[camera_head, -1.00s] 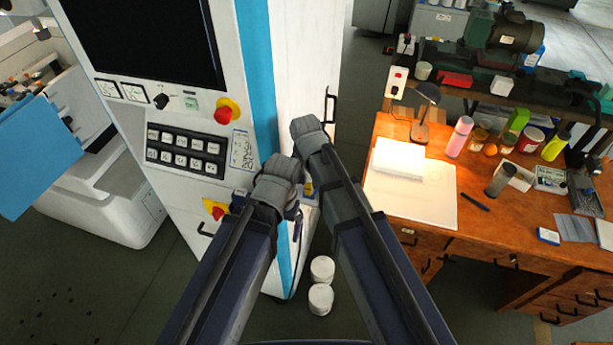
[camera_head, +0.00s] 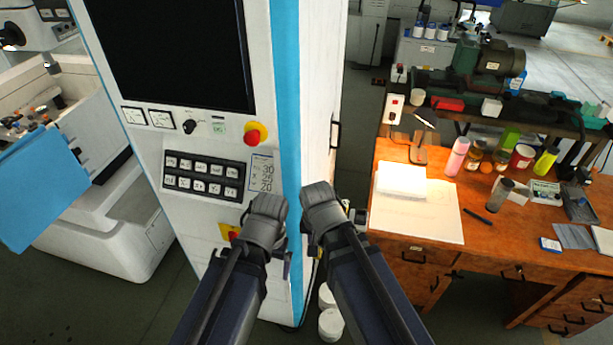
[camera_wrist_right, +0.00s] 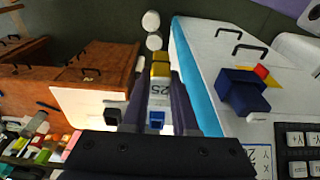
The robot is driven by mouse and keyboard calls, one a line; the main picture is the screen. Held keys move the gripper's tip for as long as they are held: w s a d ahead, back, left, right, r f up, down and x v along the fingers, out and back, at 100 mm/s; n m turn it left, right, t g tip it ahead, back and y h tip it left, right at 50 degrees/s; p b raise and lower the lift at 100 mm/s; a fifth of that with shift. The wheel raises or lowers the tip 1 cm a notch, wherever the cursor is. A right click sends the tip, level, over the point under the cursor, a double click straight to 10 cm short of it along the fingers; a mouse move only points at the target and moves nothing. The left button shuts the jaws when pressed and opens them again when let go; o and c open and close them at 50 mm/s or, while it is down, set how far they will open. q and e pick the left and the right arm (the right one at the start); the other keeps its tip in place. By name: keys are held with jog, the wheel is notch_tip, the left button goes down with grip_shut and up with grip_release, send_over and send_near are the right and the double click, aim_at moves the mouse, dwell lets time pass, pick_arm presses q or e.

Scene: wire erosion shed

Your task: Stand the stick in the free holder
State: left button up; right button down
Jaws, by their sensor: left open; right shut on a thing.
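The stick (camera_wrist_right: 160,90) is a small block with a pale side marked 25 and a yellow end. It lies between the two dark fingers of my right gripper (camera_wrist_right: 160,72), which is shut on it, in the right wrist view. In the head view my right wrist hides most of the stick. My left gripper (camera_head: 285,262) is open in front of the white machine's side, left of my right one; it also shows in the right wrist view (camera_wrist_right: 243,90), near a red and yellow switch. I cannot make out a free holder in either view.
The white machine (camera_head: 312,100) with a blue stripe stands close ahead. The wooden desk (camera_head: 480,235) at right carries a paper sheet, lamp, bottles and jars. White tubs (camera_head: 331,323) stand on the floor between them. A bench with a motor (camera_head: 505,58) is behind.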

notch_tip(320, 180, down, 12)
jog(key=b, duration=1.1)
jog(key=shift+r, duration=0.1)
